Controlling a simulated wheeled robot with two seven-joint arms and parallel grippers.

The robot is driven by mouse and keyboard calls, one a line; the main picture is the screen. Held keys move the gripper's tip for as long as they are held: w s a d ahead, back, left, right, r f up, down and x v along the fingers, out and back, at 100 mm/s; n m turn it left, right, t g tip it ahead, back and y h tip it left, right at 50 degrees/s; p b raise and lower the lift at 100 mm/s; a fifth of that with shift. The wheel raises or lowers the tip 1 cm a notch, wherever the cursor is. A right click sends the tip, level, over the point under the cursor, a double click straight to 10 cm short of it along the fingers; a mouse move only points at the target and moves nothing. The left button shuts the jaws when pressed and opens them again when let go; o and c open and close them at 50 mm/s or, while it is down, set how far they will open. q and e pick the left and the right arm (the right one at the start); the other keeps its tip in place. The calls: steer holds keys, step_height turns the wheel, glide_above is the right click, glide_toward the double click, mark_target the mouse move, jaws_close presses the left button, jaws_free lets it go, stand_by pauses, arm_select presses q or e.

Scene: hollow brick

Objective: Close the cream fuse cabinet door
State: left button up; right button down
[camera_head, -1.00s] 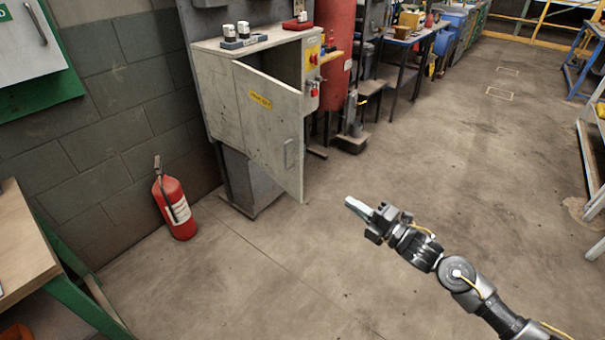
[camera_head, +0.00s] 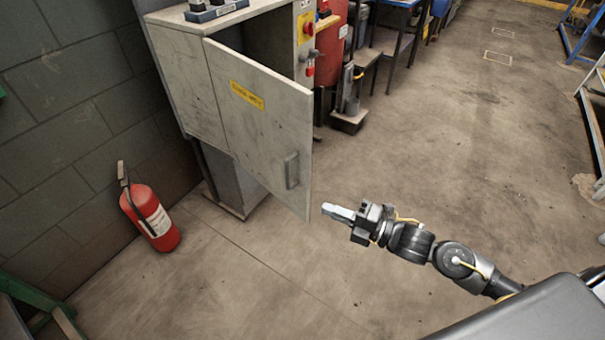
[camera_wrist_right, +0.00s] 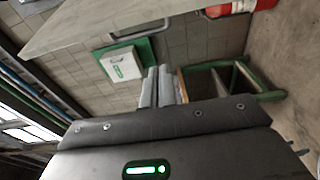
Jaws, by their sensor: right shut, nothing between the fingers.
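The cream fuse cabinet (camera_head: 180,85) stands against the wall in the head view, on a grey pedestal. Its door (camera_head: 262,130) stands open, swung out toward me, with a yellow label and a grey handle (camera_head: 291,170) near its free edge. The dark inside shows above the door. My right gripper (camera_head: 328,210) is shut and empty, just right of the door's lower free corner; I cannot tell whether it touches. In the right wrist view, its fingers (camera_wrist_right: 162,87) are together and a pale panel, apparently the door (camera_wrist_right: 110,22), crosses the top. My left gripper is not in view.
A red fire extinguisher (camera_head: 150,212) stands on the floor left of the cabinet. A red switch and yellow plate (camera_head: 306,27) sit on the cabinet's right side. A small stand (camera_head: 349,115) is behind it. The floor (camera_head: 450,130) to the right is open.

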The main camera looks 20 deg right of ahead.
mark_target(309, 188)
steer(key=w+a, duration=0.1)
steer(key=w, duration=0.1)
steer(key=w+a+p, duration=0.1)
steer(key=w+a, duration=0.1)
steer(key=w, duration=0.1)
steer(key=w+a+p, duration=0.1)
steer(key=w, duration=0.2)
steer(key=shift+a+r, duration=0.1)
steer(key=shift+a, duration=0.05)
steer(key=shift+w+d, duration=0.15)
steer(key=shift+d, duration=0.25)
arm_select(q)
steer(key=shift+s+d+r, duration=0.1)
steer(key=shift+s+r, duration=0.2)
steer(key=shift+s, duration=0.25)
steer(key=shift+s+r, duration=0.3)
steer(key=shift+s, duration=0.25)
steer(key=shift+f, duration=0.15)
arm_select(e)
steer(key=shift+w+d, duration=0.1)
steer(key=shift+d, duration=0.05)
